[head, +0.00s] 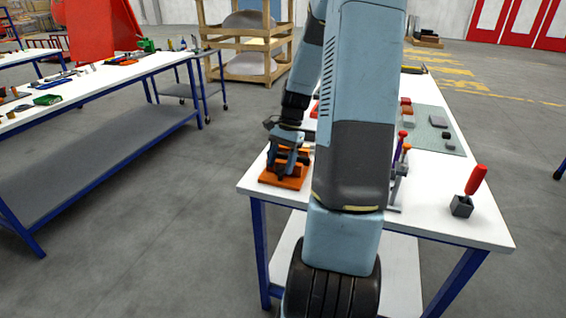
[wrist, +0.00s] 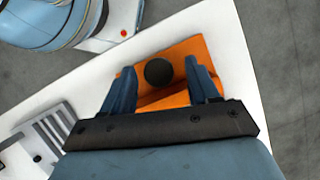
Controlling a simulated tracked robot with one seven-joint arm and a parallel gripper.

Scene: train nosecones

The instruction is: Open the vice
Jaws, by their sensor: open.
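An orange vice (head: 285,182) sits near the left corner of the white workbench. In the wrist view the orange vice (wrist: 185,50) lies below my gripper, with a dark round part (wrist: 158,72) showing on it. My gripper (wrist: 160,68) is open, with one blue finger on each side of the round part. I cannot tell whether the fingers touch it. In the head view my gripper (head: 284,160) is low over the vice and hides much of it. The vice's jaws cannot be made out.
The white workbench (head: 440,215) bears a red-handled tool in a dark block (head: 468,195), a green-grey mat (head: 430,120) with small parts, and upright tools (head: 400,165) right of my arm. Another bench (head: 110,75) stands at left. Bare floor lies between.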

